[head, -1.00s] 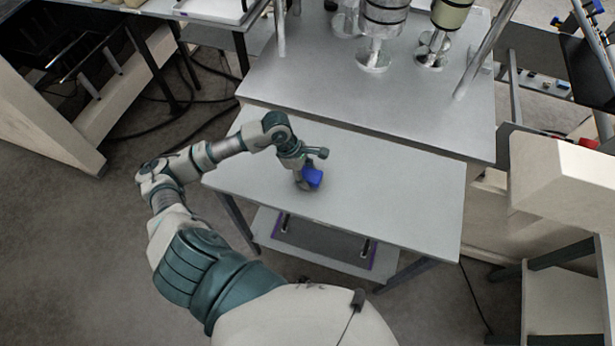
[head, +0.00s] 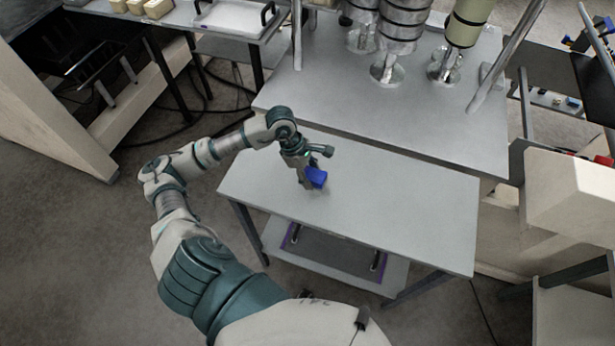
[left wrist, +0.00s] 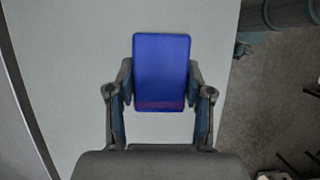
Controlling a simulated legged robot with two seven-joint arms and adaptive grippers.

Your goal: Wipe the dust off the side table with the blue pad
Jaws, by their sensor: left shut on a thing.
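The side table (head: 400,205) is a light grey rectangular top in front of a larger machine deck. My left gripper (head: 309,177) is over the left half of the side table, pointing down. It is shut on the blue pad (head: 317,178). In the left wrist view the blue pad (left wrist: 161,68) sits between the two fingers of the left gripper (left wrist: 160,92), with the grey table top (left wrist: 80,70) behind it. I cannot tell whether the pad touches the surface. No dust can be made out clearly on the top. My right gripper is not in view.
Behind the table a grey deck (head: 350,115) carries metal posts and rollers (head: 400,40). A lower shelf (head: 335,265) lies under the table. A beige block (head: 570,190) stands at right. The table's right half is clear.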

